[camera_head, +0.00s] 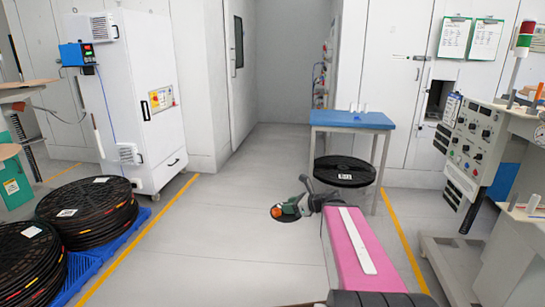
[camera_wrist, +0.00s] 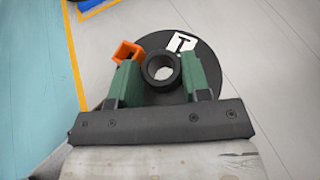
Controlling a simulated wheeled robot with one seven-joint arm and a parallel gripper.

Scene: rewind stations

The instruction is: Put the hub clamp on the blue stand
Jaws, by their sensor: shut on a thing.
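The hub clamp is a dark round disc with a raised black ring, an orange block and a white label marked T. My gripper (camera_wrist: 160,78) is shut on its ring (camera_wrist: 161,68), with one green finger on each side. The clamp's disc (camera_wrist: 215,60) shows beyond the fingers. In the head view the clamp (camera_head: 276,212) hangs above the open floor at my gripper (camera_head: 290,207). The blue stand (camera_head: 335,118) is farther back and right, apart from the clamp. Small white upright pieces stand on its top.
A black labelled reel (camera_head: 344,172) is at the stand's front, below the top. Stacked black reels (camera_head: 88,212) sit on a blue pallet (camera_head: 125,235) at left. A white cabinet (camera_head: 140,90) stands behind them. A control panel (camera_head: 474,145) is at right. The middle floor is clear.

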